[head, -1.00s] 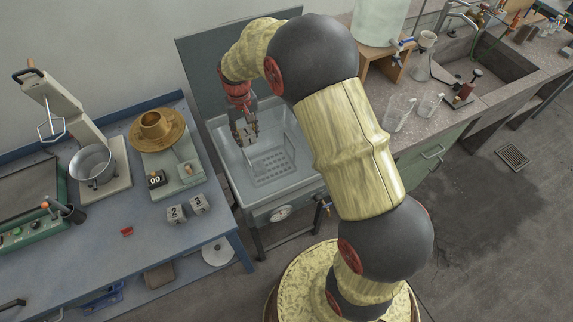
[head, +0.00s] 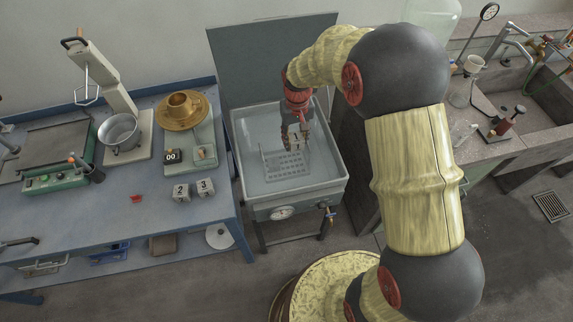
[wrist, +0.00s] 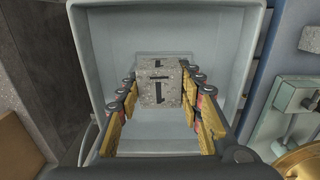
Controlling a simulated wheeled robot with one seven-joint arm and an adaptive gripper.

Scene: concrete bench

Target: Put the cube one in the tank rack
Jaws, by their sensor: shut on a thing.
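The grey cube marked 1 (head: 294,136) is between the fingers of my gripper (head: 297,138), which is shut on it. In the wrist view the cube (wrist: 160,84) shows its 1 on two faces, between the two rows of finger links. The gripper hangs over the grey water tank (head: 335,185). The tank rack (head: 287,168), a perforated tray with a raised frame, lies inside the tank, below the cube in the head view.
Cubes marked 2 (head: 181,192) and 3 (head: 206,187) stand on the blue bench (head: 100,225) left of the tank. A balance with a brass dish (head: 184,111) stands behind them. The tank's raised lid (head: 270,60) is behind, and a stone sink counter is at right.

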